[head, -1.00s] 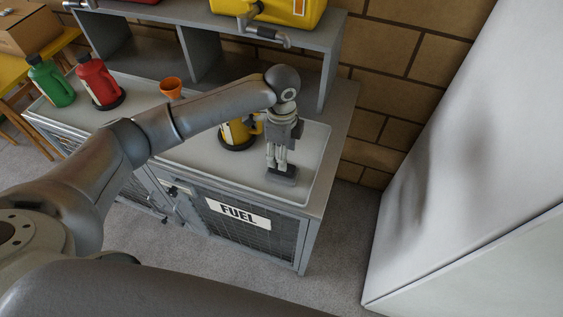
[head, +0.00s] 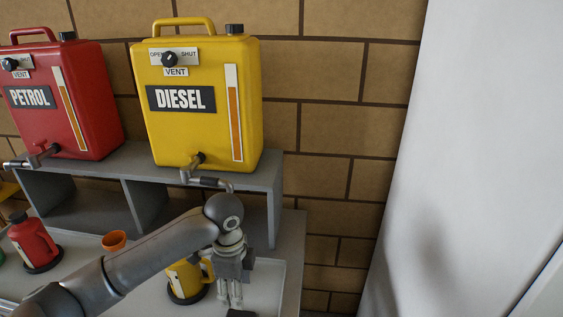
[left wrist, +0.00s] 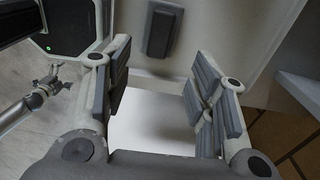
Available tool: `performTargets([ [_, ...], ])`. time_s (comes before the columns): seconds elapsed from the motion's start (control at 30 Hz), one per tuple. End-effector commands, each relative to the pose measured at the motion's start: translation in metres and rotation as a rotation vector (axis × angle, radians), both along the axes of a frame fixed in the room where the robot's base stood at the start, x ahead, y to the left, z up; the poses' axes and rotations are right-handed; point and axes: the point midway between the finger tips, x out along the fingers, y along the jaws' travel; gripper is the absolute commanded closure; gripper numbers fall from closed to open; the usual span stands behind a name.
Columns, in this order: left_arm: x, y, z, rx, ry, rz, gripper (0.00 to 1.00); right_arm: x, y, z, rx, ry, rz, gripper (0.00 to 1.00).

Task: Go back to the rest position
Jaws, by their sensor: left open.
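My left gripper (head: 230,300) hangs fingers-down over the right end of the pale tray (head: 266,280) on the bench. In the left wrist view the left gripper (left wrist: 155,85) has its fingers wide apart, with nothing held between them. A small dark grey block (left wrist: 163,30) lies beyond the fingertips, apart from them; in the head view it is mostly cut off at the bottom edge.
A yellow jug (head: 187,278), orange cup (head: 114,240) and red jug (head: 34,243) stand left of my gripper. The yellow DIESEL tank (head: 205,130) and red PETROL tank (head: 75,125) stand on a grey shelf (head: 268,170) behind. A tall white panel (head: 470,150) rises right.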

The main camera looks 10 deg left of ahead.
Motion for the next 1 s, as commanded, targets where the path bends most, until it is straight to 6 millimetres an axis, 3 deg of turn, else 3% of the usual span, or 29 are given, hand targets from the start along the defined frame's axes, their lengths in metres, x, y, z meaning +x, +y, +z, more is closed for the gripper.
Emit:
performTargets([
  [0.17, -0.024, -0.027, -0.027, -0.061, -0.009, 0.030, 0.48, 0.000, 0.002, 0.000, 0.002, 0.000, -0.001, 0.00],
  [0.3, -0.055, -0.057, -0.051, -0.152, -0.032, 0.116, 0.48, 0.000, 0.003, 0.000, 0.003, 0.000, -0.001, 0.00],
  [0.53, -0.100, -0.081, -0.075, -0.295, -0.070, 0.358, 0.48, 0.000, 0.003, 0.000, 0.003, 0.000, 0.000, 0.00],
  [0.77, -0.142, -0.068, -0.089, -0.377, -0.099, 0.694, 0.48, 0.000, 0.003, 0.000, 0.003, 0.001, 0.000, 0.00],
  [1.0, -0.187, -0.020, -0.099, -0.362, -0.147, 1.059, 0.48, 0.000, 0.003, 0.000, 0.003, 0.001, 0.000, 0.00],
])
